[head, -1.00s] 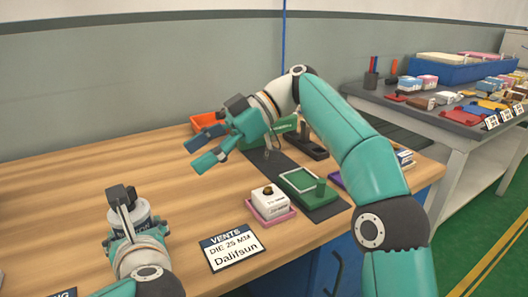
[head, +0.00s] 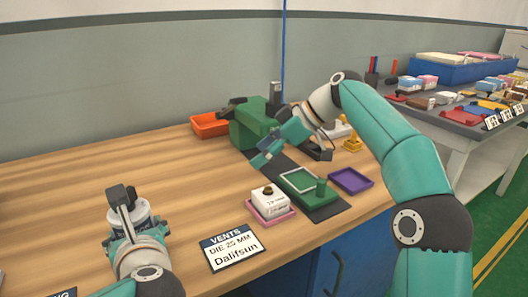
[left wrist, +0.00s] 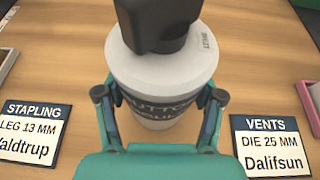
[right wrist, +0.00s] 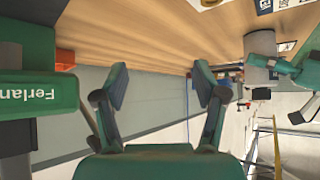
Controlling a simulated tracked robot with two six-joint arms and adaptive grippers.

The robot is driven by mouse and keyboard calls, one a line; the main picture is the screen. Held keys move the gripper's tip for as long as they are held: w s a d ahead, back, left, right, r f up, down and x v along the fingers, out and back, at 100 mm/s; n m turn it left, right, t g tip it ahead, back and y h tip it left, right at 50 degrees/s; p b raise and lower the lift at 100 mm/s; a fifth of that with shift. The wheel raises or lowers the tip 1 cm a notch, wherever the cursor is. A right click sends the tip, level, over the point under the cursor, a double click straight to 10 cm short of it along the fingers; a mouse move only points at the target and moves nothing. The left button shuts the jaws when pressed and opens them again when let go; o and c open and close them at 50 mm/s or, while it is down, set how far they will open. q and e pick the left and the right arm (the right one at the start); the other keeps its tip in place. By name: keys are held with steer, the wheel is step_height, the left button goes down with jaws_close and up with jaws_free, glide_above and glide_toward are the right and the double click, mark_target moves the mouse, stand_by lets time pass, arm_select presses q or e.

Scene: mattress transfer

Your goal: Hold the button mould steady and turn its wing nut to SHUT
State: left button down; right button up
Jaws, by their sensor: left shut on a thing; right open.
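The button mould (head: 142,215) is a white cylinder with a dark label, standing on the wooden bench at the front left. My left gripper (head: 138,231) is shut around its sides; in the left wrist view a finger lies on each side of the mould (left wrist: 150,105). A black block (left wrist: 158,25) covers part of its lid, so I cannot make out the wing nut. A small lid marking is too small to read. My right gripper (head: 264,153) is open and empty, well right of the mould, in front of the green press; its spread fingers (right wrist: 161,85) show in the right wrist view.
The green press (head: 250,125) stands on a dark mat (head: 325,211). A pink tray (head: 284,215) with a white box, a VENTS card (head: 232,248), a purple tray (head: 351,180) and an orange bin (head: 207,126) are around. Bare wood lies between mould and press.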

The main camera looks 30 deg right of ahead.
steer(key=shift+d, duration=0.25)
